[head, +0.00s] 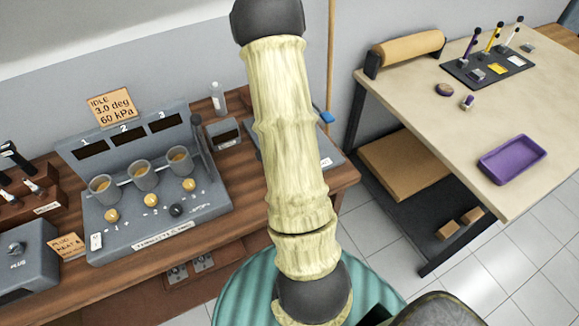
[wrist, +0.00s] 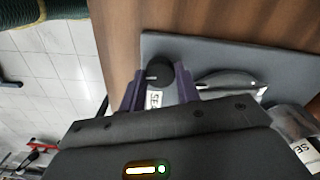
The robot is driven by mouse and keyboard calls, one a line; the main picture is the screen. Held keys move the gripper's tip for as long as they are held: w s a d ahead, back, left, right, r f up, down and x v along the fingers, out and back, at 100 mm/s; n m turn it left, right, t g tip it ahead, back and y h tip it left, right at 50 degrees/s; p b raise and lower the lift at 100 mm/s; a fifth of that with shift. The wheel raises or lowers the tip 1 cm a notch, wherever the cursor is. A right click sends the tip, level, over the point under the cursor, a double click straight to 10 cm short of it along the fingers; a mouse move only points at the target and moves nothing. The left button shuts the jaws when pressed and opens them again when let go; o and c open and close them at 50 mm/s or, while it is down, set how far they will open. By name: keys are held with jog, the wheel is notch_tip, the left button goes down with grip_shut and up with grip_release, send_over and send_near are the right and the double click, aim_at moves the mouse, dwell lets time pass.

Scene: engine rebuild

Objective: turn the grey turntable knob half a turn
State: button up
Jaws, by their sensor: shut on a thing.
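In the wrist view the turntable knob (wrist: 160,72) is a dark round knob with a short pale line on its face. It sits on a flat grey plate (wrist: 230,45) near its left edge. My gripper (wrist: 158,80) has its two purple fingers on either side of the knob and is shut on it. A white label, partly readable, lies just below the knob between the fingers. In the head view my arm hides the gripper and the knob. Part of a grey plate (head: 338,148) shows to the right of the arm there.
A grey console (head: 120,232) with three cups stands on the wooden bench (head: 235,215), left of my arm. A silver metal part (wrist: 292,125) lies at the right of the wrist view. A pale table (head: 440,120) with a purple tray (head: 512,158) stands right. Tiled floor lies between.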

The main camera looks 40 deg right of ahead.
jog(key=shift+w+d+r+m, duration=0.1)
jog(key=shift+w+d+m, duration=0.05)
jog(key=shift+m, duration=0.45)
jog(key=o, duration=1)
notch_tip(320, 180, up, 17)
jog(key=shift+r+p, duration=0.15)
jog(key=shift+p, duration=0.35)
